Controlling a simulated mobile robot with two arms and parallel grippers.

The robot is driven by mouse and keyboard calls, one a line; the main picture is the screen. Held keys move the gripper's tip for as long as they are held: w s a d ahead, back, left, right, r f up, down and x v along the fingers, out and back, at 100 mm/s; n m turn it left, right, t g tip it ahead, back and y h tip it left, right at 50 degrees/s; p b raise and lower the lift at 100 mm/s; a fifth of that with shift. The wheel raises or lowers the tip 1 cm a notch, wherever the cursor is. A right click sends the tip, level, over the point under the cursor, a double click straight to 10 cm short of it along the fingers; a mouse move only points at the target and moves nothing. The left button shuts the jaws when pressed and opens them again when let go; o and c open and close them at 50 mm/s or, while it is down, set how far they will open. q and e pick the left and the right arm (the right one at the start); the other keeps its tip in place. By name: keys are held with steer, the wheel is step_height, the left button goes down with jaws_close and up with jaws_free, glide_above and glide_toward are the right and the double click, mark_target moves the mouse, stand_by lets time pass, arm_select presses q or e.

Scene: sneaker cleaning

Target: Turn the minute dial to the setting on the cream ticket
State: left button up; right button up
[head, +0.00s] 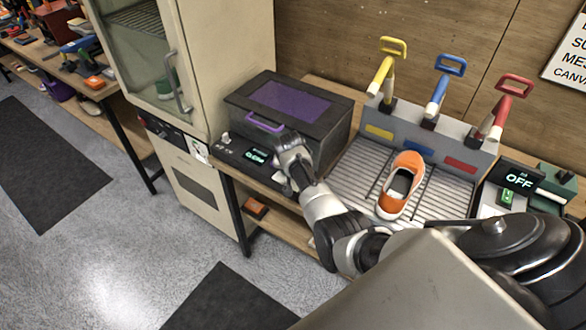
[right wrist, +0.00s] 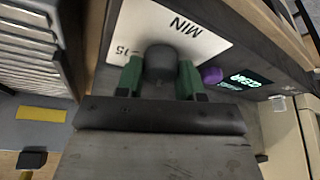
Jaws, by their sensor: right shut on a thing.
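The minute dial (right wrist: 160,62) is a dark grey knob on a pale plate (right wrist: 208,42) marked "MIN" and "15" in the right wrist view. My right gripper (right wrist: 160,80) is shut on it, one green finger on each side. The dial's pointer and most of its scale are hidden. In the head view my right gripper (head: 284,180) reaches the front panel of the dark box with a purple window (head: 290,98) and hides the dial. My left gripper is not in view.
A purple knob (right wrist: 211,75) and a lit green display (right wrist: 245,81) sit beside the dial plate. An orange sneaker (head: 401,185) rests on a slatted rack (head: 356,178) to the right. A cream cabinet (head: 236,45) stands at the left. A display (head: 519,180) reads OFF.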

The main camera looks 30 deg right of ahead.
stand_by(0.4)
steer(key=o, duration=0.9)
steer(key=shift+s+a+r, duration=0.15)
steer(key=shift+r, duration=0.45)
steer(key=v, duration=0.9)
steer(key=shift+r, duration=0.2)
steer(key=shift+s+a, duration=0.1)
